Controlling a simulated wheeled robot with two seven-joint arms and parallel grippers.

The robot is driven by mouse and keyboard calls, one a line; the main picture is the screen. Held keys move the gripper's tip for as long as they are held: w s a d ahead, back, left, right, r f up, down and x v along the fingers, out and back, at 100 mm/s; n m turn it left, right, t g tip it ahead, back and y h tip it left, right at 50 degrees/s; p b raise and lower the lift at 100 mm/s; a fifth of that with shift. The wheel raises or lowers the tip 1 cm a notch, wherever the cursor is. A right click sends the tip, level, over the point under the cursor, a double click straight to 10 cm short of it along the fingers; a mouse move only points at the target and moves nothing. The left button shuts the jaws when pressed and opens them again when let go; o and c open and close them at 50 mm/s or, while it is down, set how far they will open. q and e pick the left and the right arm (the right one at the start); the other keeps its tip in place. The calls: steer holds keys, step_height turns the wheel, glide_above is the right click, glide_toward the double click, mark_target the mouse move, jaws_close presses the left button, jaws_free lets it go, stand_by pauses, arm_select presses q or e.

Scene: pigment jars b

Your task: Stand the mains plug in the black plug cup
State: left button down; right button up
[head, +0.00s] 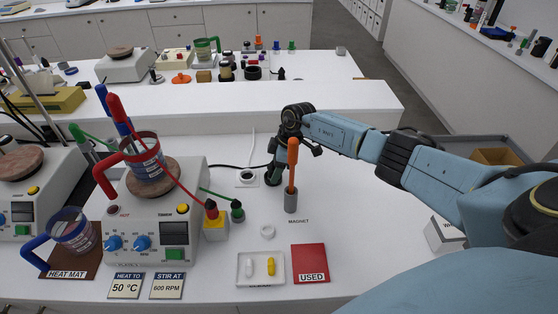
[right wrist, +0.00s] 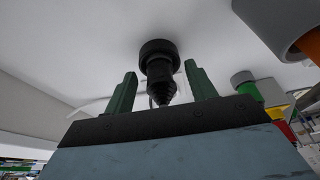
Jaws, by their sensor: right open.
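The black mains plug (right wrist: 161,79) stands between the green fingers of my right gripper (right wrist: 160,88) in the right wrist view, its ridged cable end toward the gripper. Its other end appears to sit in a wider black ring, the plug cup (right wrist: 158,50), against the white table; how deep it sits is hidden. In the head view, my right gripper (head: 274,158) is over the black cup (head: 272,179), just behind the grey magnet holder. The fingers are open, with a gap on each side of the plug. My left gripper is not in view.
A grey holder (head: 291,202) with an orange-handled rod (head: 292,160) stands close in front. A white socket block (head: 247,178) is left of the gripper.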

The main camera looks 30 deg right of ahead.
steer(key=v, duration=1.3)
steer(key=shift+s, duration=0.15)
